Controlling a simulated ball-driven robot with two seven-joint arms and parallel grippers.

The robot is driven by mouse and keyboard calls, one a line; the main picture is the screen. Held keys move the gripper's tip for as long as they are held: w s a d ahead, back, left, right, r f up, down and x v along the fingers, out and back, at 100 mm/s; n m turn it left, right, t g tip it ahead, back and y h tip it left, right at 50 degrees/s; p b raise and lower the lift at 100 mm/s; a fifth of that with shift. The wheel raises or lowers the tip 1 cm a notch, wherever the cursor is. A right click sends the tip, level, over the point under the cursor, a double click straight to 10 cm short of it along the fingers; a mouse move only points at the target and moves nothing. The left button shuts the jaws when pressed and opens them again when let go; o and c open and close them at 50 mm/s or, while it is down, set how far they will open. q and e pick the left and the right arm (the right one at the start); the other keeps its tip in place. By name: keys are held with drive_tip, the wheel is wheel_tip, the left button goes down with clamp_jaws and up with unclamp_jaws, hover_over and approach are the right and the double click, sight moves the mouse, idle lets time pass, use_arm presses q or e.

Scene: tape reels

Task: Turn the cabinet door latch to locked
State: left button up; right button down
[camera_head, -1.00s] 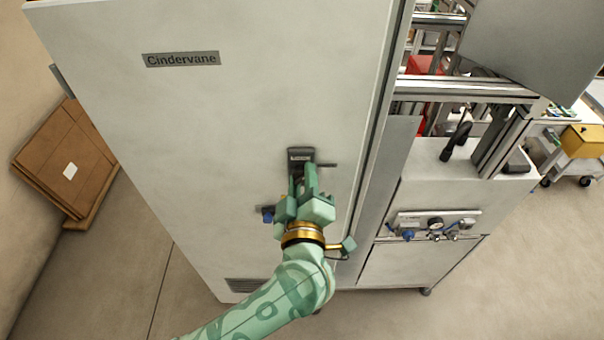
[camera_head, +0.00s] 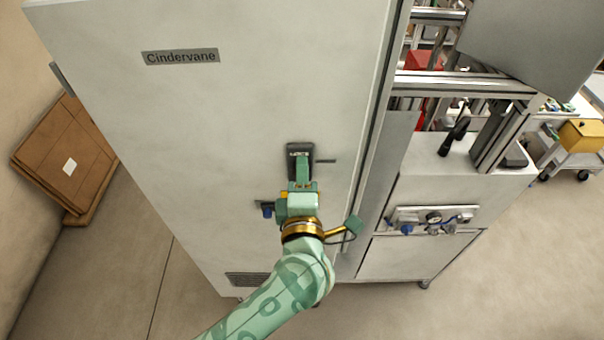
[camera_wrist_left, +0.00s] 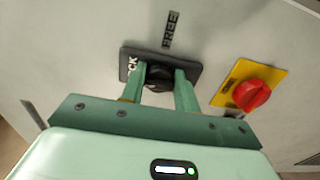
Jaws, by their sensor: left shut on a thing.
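The cabinet door (camera_head: 200,130) is a large pale panel with a "Cindervane" nameplate. The latch has a dark plate (camera_head: 299,149), also in the left wrist view (camera_wrist_left: 196,70), and a black knob (camera_wrist_left: 158,77). My left gripper (camera_head: 301,180) is at the latch with its two fingers on either side of the knob, shut on it; its fingers (camera_wrist_left: 162,92) also show in the left wrist view. The plate carries a partly covered label ending in "CK". A "FREE" label (camera_wrist_left: 171,30) is on the door beside it. The knob's pointing direction is hard to tell. My right gripper is out of view.
A red knob on a yellow plate (camera_wrist_left: 262,73) sits close to the latch. Flat cardboard (camera_head: 65,165) leans at the left. Floor in front is clear.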

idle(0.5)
use_arm(q)
drive_tip(key=o, duration=0.9)
drive_tip(key=shift+w, duration=0.1)
drive_tip(key=shift+o, duration=0.2)
